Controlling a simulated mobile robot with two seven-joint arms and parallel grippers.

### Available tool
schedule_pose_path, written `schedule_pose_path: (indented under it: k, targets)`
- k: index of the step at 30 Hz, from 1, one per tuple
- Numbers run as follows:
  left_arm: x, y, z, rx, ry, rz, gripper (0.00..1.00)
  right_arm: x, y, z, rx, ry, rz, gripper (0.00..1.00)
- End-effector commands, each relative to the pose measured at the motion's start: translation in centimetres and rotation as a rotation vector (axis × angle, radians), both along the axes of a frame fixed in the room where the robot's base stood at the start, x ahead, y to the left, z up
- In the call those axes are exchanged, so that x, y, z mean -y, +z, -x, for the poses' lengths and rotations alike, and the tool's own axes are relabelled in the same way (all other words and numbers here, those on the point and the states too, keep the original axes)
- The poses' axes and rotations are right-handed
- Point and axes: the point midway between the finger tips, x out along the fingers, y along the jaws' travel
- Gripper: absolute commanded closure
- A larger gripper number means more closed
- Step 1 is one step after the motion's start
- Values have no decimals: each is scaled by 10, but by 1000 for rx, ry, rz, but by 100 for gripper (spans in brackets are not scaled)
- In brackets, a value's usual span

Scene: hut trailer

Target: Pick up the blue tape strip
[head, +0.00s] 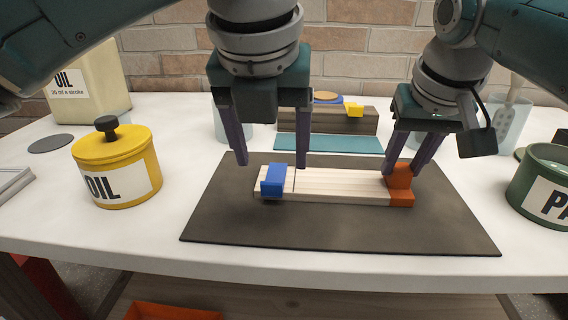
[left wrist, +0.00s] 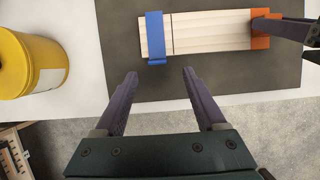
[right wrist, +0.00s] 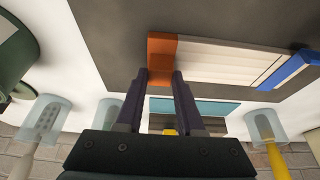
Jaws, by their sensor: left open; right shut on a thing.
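The blue tape strip (head: 274,179) lies across the left end of a pale wooden board (head: 340,184) and hangs over its front edge. It also shows in the left wrist view (left wrist: 155,36), ahead of the fingertips, and in the right wrist view (right wrist: 285,70). My left gripper (head: 270,164) is open and empty, with its fingers apart around the tape in the head view; in the left wrist view (left wrist: 160,73) they do not reach it. My right gripper (head: 404,174) is shut on the orange block (head: 401,194) at the board's right end.
The board lies on a dark mat (head: 330,231) on a white table. A yellow oil pot (head: 115,170) stands left and a green pot (head: 546,185) right. Behind the mat are a teal slab (head: 328,143) and a wooden block (head: 340,120) bearing a yellow piece.

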Motion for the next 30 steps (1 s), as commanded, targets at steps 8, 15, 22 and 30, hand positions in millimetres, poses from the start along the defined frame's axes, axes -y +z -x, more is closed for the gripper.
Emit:
schedule_pose_path:
  k: [8,15,22,30]
  targets:
    - [-4,-35,-12,-4,3,-1,28,0,0,0,1,0,0,100]
    - [-4,-51,-20,0,1,0,28,0,0,0,1,0,0,100]
    - [-4,-51,-21,0,1,0,30,0,0,0,0,0,0,100]
    - [-4,-51,-21,1,1,0,60,0,0,0,0,0,0,100]
